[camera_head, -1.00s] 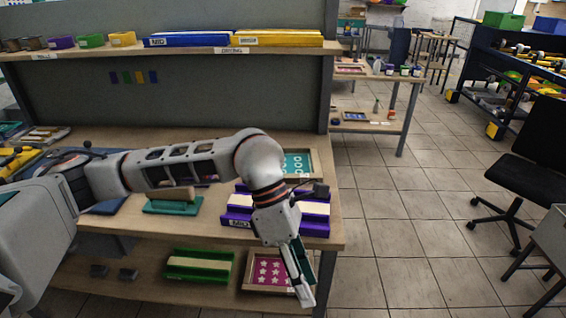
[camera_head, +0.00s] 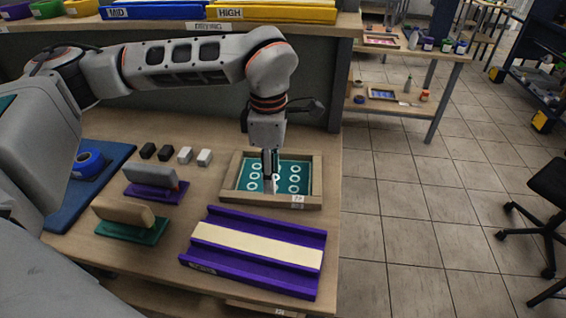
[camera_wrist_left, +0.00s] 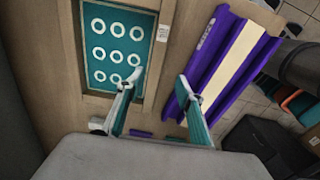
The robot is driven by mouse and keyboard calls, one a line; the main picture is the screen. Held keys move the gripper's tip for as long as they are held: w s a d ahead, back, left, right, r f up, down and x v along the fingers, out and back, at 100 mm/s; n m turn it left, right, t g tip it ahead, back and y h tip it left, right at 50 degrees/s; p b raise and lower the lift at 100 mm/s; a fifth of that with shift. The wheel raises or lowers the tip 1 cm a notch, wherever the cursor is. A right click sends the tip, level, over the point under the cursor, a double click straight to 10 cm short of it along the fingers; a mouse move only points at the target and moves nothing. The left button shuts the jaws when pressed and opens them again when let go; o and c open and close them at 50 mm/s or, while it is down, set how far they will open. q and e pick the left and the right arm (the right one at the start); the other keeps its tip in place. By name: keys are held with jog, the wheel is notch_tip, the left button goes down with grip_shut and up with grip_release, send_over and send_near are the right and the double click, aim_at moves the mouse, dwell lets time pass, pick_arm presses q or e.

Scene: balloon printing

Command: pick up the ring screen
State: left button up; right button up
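The ring screen is a wooden frame around a teal sheet with white rings (camera_head: 283,177). It lies flat on the worktable near its back right side in the head view. It also shows at the upper left in the left wrist view (camera_wrist_left: 112,62). My left gripper (camera_head: 270,182) points down over the screen. In the left wrist view my left gripper (camera_wrist_left: 160,82) is open, one finger over the teal sheet and the other outside the labelled frame bar. I cannot tell whether the fingers touch the screen. My right gripper is not in view.
A purple tray (camera_head: 210,259) with a cream strip lies in front of the screen. Squeegees on a purple base (camera_head: 165,193) and a green base (camera_head: 146,232) lie to the left, with small blocks (camera_head: 184,154) behind. A shelf rack with coloured trays (camera_head: 155,12) stands behind.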

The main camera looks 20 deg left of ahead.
aim_at(270, 197)
pick_arm(q)
jog(key=shift+a+f, duration=0.15)
jog(key=shift+f, duration=1.4)
jog(key=f, duration=0.3)
jog(key=shift+w+a+f, duration=0.2)
jog(key=shift+a+f, duration=0.05)
jog(key=shift+a, duration=0.1)
jog(key=shift+f, duration=0.6)
grip_shut()
